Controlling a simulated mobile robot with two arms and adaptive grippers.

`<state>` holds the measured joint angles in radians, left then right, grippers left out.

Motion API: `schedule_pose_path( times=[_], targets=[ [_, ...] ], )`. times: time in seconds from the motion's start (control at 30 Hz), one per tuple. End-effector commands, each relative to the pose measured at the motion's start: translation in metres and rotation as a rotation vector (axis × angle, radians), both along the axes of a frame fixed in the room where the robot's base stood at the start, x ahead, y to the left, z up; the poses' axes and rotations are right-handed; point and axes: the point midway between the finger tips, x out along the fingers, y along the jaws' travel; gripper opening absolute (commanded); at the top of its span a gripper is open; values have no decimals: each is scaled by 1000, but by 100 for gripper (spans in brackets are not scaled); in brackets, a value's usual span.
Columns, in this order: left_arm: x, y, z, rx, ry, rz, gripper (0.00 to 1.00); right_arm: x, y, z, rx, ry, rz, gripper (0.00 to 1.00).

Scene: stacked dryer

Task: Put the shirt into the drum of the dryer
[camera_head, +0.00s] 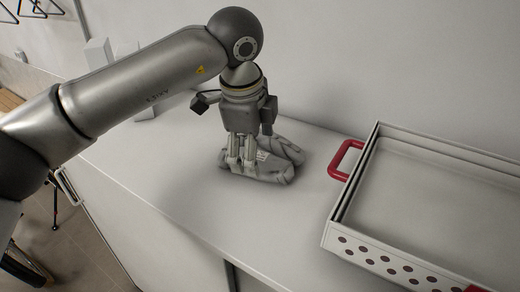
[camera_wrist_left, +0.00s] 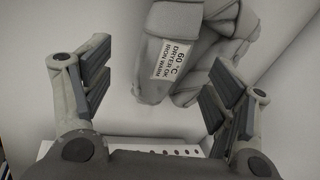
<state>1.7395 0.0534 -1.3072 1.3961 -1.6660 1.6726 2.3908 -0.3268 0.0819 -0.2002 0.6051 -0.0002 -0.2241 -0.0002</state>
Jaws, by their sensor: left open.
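The shirt (camera_head: 283,160) is a grey, crumpled bundle lying on the white counter top. My left gripper (camera_head: 242,163) points down at it and covers part of it in the head view. In the left wrist view the shirt (camera_wrist_left: 205,45) lies between and beyond the open fingers of my left gripper (camera_wrist_left: 160,95). A white label on the shirt reads 60 °C, dryer OK, iron warm. Whether the fingers touch the cloth I cannot tell. My right gripper is not in view. No dryer or drum shows in either view.
A white tray (camera_head: 447,150) with a red handle (camera_head: 346,159) and perforated front stands to the right on the counter (camera_head: 200,195). Pale blocks (camera_head: 98,53) stand at the back left by the wall. The counter's front edge drops to the floor at lower left.

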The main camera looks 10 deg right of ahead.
Motion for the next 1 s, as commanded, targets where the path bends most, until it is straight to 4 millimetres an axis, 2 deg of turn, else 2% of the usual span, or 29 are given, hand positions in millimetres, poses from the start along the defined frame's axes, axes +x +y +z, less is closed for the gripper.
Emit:
schedule_pose_path(
  times=[0.07,0.33,0.47,0.67,0.8,1.0],
  targets=[
    [3,-1,-3,0,4,0,79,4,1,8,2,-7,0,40],
    [17,-6,-35,1,4,0,79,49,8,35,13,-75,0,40],
    [19,-8,-45,0,2,0,79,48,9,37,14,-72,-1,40],
    [20,-8,-47,0,0,0,79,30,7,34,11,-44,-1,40],
    [20,-8,-47,0,0,0,64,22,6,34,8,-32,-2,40],
    [20,-8,-47,0,0,0,38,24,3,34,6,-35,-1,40]
  ],
)
